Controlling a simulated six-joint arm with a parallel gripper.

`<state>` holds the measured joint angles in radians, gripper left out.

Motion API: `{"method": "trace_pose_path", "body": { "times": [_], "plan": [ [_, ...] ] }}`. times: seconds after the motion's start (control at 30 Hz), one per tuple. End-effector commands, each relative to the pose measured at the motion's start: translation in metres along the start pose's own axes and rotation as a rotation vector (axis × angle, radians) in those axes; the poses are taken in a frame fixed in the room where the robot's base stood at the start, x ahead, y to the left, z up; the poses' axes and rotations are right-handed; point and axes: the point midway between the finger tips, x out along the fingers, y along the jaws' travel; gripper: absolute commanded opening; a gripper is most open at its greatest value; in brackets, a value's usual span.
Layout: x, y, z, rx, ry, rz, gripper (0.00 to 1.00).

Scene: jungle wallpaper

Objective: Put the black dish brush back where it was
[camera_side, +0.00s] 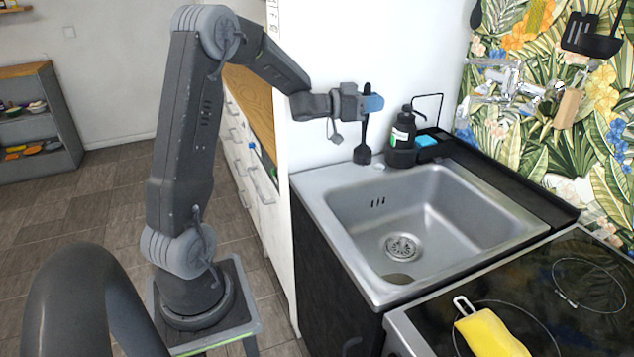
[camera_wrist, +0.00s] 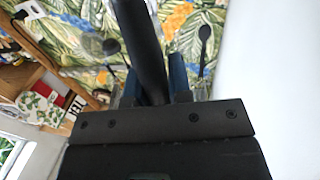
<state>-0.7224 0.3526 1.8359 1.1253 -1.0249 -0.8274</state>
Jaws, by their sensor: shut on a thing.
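The black dish brush (camera_side: 363,142) hangs upright from my gripper (camera_side: 372,103), head down, at the back left corner of the sink. Its head is at or just above the steel rim; I cannot tell if it touches. My gripper is shut on the handle, between its blue fingers. In the wrist view the black handle (camera_wrist: 140,45) rises between the blue fingers (camera_wrist: 154,82). A dark caddy (camera_side: 402,158) with a soap bottle (camera_side: 403,130) and a blue sponge (camera_side: 427,141) stands just right of the brush.
The steel sink (camera_side: 340,200) is empty. A black hob (camera_side: 590,290) with a yellow item (camera_side: 490,335) is at the front right. A white wall stands close behind the brush.

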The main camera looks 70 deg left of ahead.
Motion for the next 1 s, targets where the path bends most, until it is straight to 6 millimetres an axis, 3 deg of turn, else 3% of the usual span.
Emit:
{"method": "trace_pose_path", "body": {
  "times": [0.1, 0.2, 0.4, 0.7, 1.0],
  "plan": [
    [-0.044, -0.034, -0.015, 0.0, 0.0, -0.237, 0.0],
    [-0.074, -0.05, -0.019, -0.001, -0.001, -0.383, 0.0],
    [-0.107, -0.065, -0.019, -0.002, -0.002, -0.534, 0.0],
    [-0.111, -0.066, 0.03, -0.005, -0.005, -0.553, 0.0],
    [-0.111, -0.066, 0.064, -0.005, -0.005, -0.551, 0.0]
  ]
}}
